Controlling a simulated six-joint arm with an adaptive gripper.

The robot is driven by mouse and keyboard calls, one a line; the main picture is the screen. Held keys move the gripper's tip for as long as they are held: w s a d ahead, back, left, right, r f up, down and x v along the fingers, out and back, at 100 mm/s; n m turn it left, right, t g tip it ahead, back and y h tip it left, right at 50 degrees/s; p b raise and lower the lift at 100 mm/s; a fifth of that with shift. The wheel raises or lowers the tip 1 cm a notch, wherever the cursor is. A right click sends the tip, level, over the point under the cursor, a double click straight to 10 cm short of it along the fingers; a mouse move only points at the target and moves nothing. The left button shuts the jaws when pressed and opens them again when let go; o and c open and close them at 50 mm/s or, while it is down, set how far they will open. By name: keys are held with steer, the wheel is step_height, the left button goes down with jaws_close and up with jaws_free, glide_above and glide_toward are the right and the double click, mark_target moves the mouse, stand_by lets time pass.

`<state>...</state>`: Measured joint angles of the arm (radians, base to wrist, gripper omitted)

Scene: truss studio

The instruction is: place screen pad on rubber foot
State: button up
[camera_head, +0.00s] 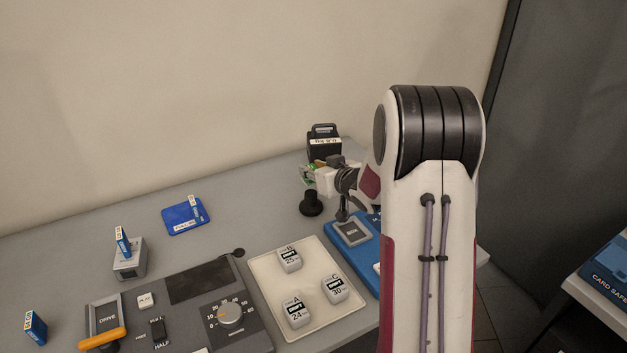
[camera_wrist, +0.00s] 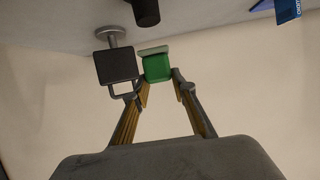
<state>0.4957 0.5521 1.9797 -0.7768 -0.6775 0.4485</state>
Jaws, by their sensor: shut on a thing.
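My gripper (camera_wrist: 163,84) is shut on a small green block with a pale grey layer on its table-facing side, apparently the screen pad (camera_wrist: 157,68). In the head view, my gripper (camera_head: 312,178) holds it above the table near the back edge; only a bit of green shows. A black piece with a flared base, apparently the rubber foot (camera_head: 311,204), stands on the table just below my gripper. It seems to be the dark cylinder (camera_wrist: 146,12) at the top of the wrist view, apart from the pad.
A labelled black box with a handle (camera_head: 323,146) stands close behind my gripper; it shows beside the pad in the wrist view (camera_wrist: 115,66). A cream tray (camera_head: 265,275) with several white blocks, a blue device (camera_head: 367,261) and a grey control panel (camera_head: 255,330) lie nearer.

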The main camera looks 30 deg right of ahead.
mark_target(314, 182)
steer(key=shift+f, duration=1.85)
steer(key=shift+f, duration=0.1)
steer(key=o, duration=1.1)
steer(key=shift+c, duration=0.2)
steer(key=v, duration=1.2)
